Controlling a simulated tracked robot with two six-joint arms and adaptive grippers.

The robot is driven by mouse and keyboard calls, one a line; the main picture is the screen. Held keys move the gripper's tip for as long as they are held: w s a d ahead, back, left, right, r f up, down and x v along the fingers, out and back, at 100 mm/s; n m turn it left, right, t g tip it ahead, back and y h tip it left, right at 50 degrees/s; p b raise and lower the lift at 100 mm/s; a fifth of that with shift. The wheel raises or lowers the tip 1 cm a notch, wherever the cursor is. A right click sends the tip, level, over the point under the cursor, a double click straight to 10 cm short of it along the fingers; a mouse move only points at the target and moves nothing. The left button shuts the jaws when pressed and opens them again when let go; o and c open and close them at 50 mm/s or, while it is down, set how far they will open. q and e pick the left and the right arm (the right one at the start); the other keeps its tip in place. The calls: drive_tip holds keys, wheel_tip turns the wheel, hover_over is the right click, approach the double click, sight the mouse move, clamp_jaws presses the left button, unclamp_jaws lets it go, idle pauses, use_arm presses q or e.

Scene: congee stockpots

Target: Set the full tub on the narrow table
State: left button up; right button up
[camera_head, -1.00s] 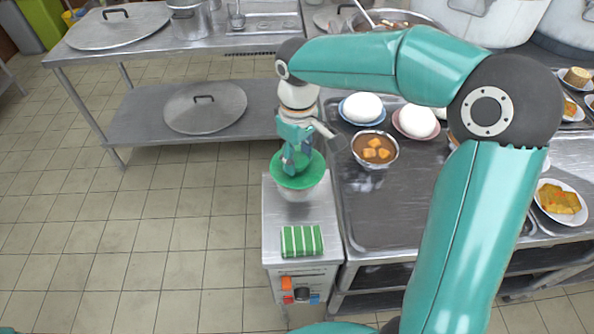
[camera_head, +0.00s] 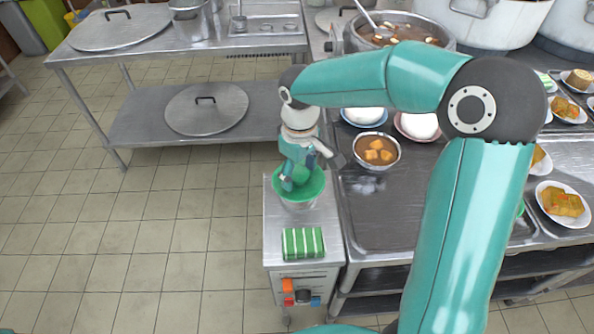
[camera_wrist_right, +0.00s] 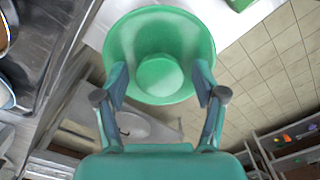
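A green tub (camera_head: 313,190) with a paler outer wall sits low over the narrow steel table (camera_head: 280,222), apparently standing on its top. In the right wrist view the tub (camera_wrist_right: 160,32) shows from above, with a round green middle; I cannot tell whether that is contents or its bottom. My right gripper (camera_head: 294,180) is above the tub and hides part of it in the head view. Its fingers (camera_wrist_right: 160,88) are spread apart over the two sides of the tub's near rim, with nothing pinched between them; contact is unclear. My left gripper is not in view.
A green-striped block (camera_head: 303,243) lies near the narrow table's front edge. On the right, a steel counter (camera_head: 385,215) holds a bowl of brown soup (camera_head: 376,151), plates of food and large pots. A table with lids (camera_head: 120,27) stands at the back left, with open floor before it.

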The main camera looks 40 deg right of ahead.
drive_tip(key=shift+r, duration=0.1)
wheel_tip(320, 180, up, 12)
drive_tip(key=p, duration=0.1)
idle(0.5)
idle(0.4)
